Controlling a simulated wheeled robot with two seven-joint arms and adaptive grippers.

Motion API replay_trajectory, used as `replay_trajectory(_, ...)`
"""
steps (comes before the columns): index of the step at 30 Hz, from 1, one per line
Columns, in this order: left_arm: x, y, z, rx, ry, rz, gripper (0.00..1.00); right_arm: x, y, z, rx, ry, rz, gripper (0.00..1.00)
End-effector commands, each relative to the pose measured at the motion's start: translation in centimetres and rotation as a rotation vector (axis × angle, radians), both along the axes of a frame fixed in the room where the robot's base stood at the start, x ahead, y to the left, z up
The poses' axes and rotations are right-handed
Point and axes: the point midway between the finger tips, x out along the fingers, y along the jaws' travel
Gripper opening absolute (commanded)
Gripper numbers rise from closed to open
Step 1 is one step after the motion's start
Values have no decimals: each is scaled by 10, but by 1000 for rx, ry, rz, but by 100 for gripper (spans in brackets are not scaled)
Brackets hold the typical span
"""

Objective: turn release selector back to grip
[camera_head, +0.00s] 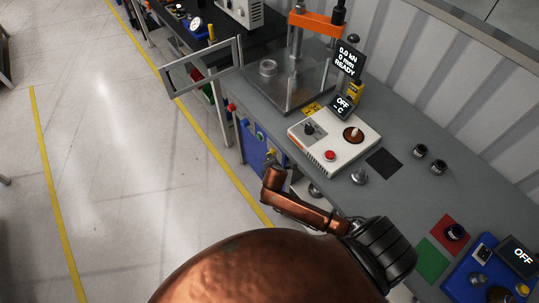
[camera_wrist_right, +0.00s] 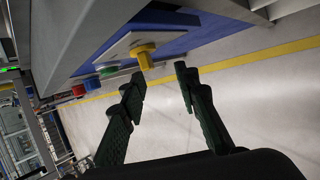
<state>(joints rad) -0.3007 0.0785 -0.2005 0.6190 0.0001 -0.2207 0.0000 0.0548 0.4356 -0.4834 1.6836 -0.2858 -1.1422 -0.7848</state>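A yellow knob (camera_wrist_right: 143,52) sits on a pale plate on the blue front panel (camera_wrist_right: 185,38) under the bench edge. It also shows in the head view (camera_head: 271,153), just beyond the end of my copper-coloured arm. No label can be read on it, so I cannot tell if it is the release selector. In the right wrist view, my right gripper (camera_wrist_right: 158,78) is open and empty. Its dark fingers point towards the panel, with the knob ahead of and between the fingertips, apparently not touching. The right gripper is hidden in the head view. My left gripper is not in view.
Red, green and blue buttons (camera_head: 246,122) sit beside the yellow knob. Above are a grey bench (camera_head: 400,195), a white control box (camera_head: 325,152) and a press with an orange crossbar (camera_head: 316,22). A hinged frame (camera_head: 200,70) juts left. The floor (camera_head: 120,150) is clear.

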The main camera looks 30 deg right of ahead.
Motion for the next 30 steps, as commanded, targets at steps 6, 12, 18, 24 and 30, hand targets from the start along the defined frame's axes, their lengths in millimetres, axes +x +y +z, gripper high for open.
replay_trajectory(6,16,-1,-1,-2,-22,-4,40,16,-1,9,-43,-8,33,29)
replay_trajectory(12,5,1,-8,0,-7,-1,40,36,-13,-14,-42,-9,31,29)
replay_trajectory(18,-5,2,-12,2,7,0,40,51,-20,-31,-39,-10,31,29)
replay_trajectory(24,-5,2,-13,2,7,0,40,56,-23,-36,-38,-9,30,29)
replay_trajectory(30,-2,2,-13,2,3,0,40,56,-23,-36,-37,-10,31,28)
